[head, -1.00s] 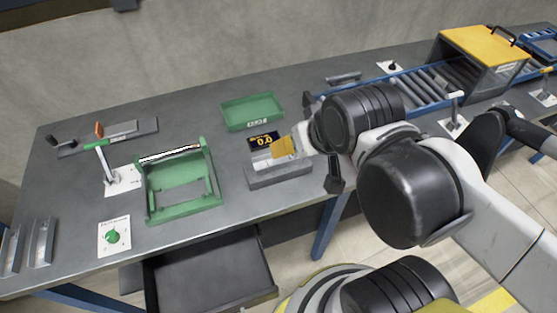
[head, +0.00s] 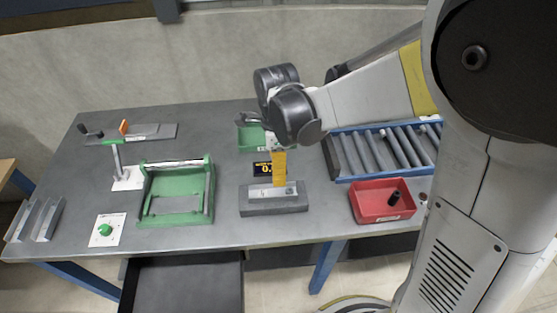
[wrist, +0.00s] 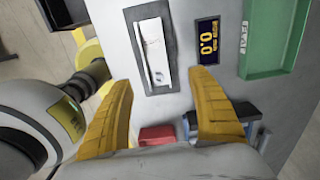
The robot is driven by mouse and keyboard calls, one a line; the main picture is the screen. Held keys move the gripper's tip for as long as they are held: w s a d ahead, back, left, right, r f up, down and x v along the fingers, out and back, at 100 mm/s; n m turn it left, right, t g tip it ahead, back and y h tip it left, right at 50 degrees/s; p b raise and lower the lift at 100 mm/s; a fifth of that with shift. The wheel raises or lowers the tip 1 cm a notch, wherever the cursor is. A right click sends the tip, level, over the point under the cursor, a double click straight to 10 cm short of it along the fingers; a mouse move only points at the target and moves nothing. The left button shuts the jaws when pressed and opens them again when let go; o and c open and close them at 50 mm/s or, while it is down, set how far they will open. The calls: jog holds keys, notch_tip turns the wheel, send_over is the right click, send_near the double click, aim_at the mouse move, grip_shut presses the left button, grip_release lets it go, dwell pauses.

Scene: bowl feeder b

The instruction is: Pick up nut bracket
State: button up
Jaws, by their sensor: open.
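I cannot pick out a nut bracket with certainty in either view. My gripper (head: 279,178) points down over a grey scale-like block (head: 262,206) on the bench. In the wrist view its two yellow fingers (wrist: 160,80) are spread wide apart, with nothing held between them. Ahead of the fingertips lies the block's pale top plate (wrist: 149,40), with a small, unclear mark or piece on it (wrist: 158,75). In the head view the fingers partly cover the block.
A display (head: 263,169) reading 0.0 stands behind the block. A green tray (head: 249,139) is partly hidden by my arm. A red bin (head: 368,214) holding a dark cylinder stands to the right, before a roller conveyor (head: 380,150). A green frame (head: 150,208) stands left; an open drawer (head: 185,285) juts out below.

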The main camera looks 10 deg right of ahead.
jog(key=b, duration=0.2)
send_over(275, 194)
jog(key=f, duration=0.5)
jog(key=shift+w+d+f, duration=0.1)
jog(key=shift+w+d, duration=0.1)
jog(key=shift+w, duration=0.15)
jog(key=f, duration=0.1)
jog(key=f+b, duration=0.1)
jog(key=f, duration=0.1)
jog(key=f+b, duration=0.1)
jog(key=f, duration=0.1)
jog(key=shift+s+a+f, duration=0.2)
jog(key=shift+s+a, duration=0.1)
jog(key=shift+s, duration=0.05)
jog(key=shift+r, duration=0.1)
jog(key=c, duration=1.3)
